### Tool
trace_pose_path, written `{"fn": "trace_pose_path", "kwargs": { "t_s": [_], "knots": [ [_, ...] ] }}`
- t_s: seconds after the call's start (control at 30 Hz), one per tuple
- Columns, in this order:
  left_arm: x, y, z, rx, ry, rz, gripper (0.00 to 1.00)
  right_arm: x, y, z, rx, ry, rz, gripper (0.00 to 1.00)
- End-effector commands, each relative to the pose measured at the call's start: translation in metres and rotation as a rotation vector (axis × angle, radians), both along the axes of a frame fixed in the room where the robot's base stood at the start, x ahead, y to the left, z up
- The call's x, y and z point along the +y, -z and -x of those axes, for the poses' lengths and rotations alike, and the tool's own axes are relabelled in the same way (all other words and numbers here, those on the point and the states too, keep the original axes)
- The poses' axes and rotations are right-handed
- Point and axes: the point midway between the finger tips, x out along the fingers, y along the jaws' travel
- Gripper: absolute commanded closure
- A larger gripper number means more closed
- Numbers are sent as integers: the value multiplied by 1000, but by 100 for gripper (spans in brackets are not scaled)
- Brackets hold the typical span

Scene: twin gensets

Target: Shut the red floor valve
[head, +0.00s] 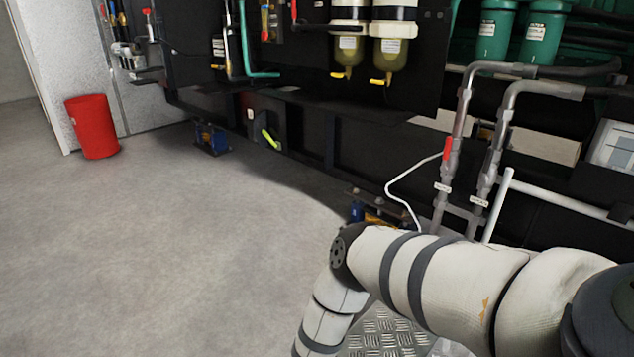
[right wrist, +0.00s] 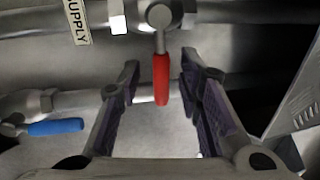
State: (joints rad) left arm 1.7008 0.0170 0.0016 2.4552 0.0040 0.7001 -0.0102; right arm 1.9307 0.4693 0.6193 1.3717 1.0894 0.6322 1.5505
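In the right wrist view, a red valve handle (right wrist: 161,79) hangs from a metal valve stem on a pipe. My right gripper (right wrist: 160,68) is open, with one finger on each side of the red handle. Gaps show between the handle and both fingers, and I see no contact. In the head view my right arm comes in from the right and bends downward; its gripper is out of the picture. A red handle (head: 447,149) also shows on an upright pipe there; I cannot tell whether it is the same valve. My left gripper is in neither view.
A blue valve handle (right wrist: 55,127) lies left of my right gripper, and a "SUPPLY" label (right wrist: 77,22) is above. In the head view, grey pipes (head: 487,160) rise beside the dark genset frame. A red bin (head: 93,127) stands far left; the floor there is clear.

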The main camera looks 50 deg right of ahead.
Motion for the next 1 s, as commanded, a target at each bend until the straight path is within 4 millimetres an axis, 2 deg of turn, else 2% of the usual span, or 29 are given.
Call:
{"fn": "trace_pose_path", "kwargs": {
  "t_s": [0.13, 0.23, 0.5, 0.63, 0.77, 1.0],
  "knots": [
    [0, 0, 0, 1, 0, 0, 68, 0, -2, 0, 1, -1, 1, 68],
    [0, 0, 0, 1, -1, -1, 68, 3, -15, -1, 0, -2, -2, 68],
    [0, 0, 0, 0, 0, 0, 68, 17, -86, -3, -2, -1, -2, 68],
    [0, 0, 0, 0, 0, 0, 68, 21, -108, -3, -1, 0, -1, 68],
    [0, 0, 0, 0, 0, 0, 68, 23, -118, -3, 0, 0, 0, 68],
    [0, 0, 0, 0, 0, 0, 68, 23, -118, -3, 0, 0, 0, 68]
  ]
}}
